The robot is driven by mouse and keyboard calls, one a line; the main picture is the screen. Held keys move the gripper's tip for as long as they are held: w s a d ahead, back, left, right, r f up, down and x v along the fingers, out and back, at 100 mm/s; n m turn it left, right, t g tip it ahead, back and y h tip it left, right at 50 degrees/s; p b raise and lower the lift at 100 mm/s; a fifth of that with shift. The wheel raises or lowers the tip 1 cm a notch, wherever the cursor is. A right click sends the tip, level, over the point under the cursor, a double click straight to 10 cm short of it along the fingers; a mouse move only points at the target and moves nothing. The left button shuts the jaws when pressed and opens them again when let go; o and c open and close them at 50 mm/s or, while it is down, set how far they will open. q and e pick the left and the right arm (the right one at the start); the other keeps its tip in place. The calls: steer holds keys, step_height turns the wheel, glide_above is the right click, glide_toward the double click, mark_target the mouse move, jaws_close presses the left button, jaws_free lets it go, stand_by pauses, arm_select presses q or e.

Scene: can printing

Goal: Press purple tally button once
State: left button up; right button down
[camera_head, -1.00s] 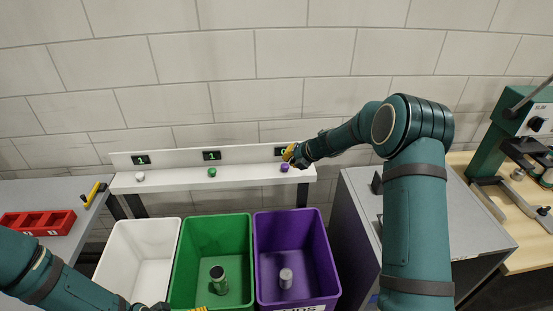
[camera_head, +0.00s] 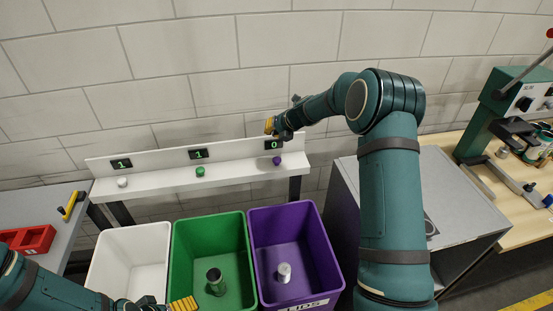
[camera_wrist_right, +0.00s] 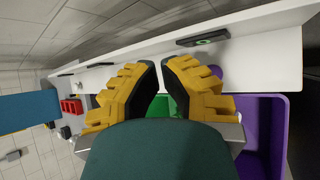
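The purple tally button (camera_head: 277,161) sits on a white shelf (camera_head: 235,177), below a small black display (camera_head: 274,145) that reads 0 in green. My right gripper (camera_head: 270,126) is in the air above that display, apart from the button. In the right wrist view, its two yellow fingers with black pads (camera_wrist_right: 160,72) stand with a narrow empty gap between them. My left gripper (camera_head: 183,303) is at the bottom edge, partly cut off, with one yellow finger showing.
A white button (camera_head: 122,182) and a green button (camera_head: 200,171) share the shelf, under displays reading 1. White (camera_head: 128,240), green (camera_head: 205,225) and purple (camera_head: 290,215) bins stand below; the last two hold cans. A grey cabinet (camera_head: 440,190) stands right, a red tray (camera_head: 30,238) left.

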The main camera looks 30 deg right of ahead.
steer(key=b, duration=0.3)
glide_above(274, 158)
step_height(274, 158, down, 7)
steer(key=shift+a+r, duration=0.1)
steer(key=shift+f+b, duration=0.35)
steer(key=shift+f, duration=0.35)
steer(key=shift+f, duration=0.15)
stand_by(0.7)
steer(key=shift+f+b, duration=0.25)
steer(key=shift+b, duration=0.05)
steer(key=shift+f+b, duration=0.8)
steer(key=shift+f, duration=0.15)
stand_by(1.0)
stand_by(0.3)
steer(key=shift+r+p, duration=1.2)
steer(key=shift+r, duration=0.2)
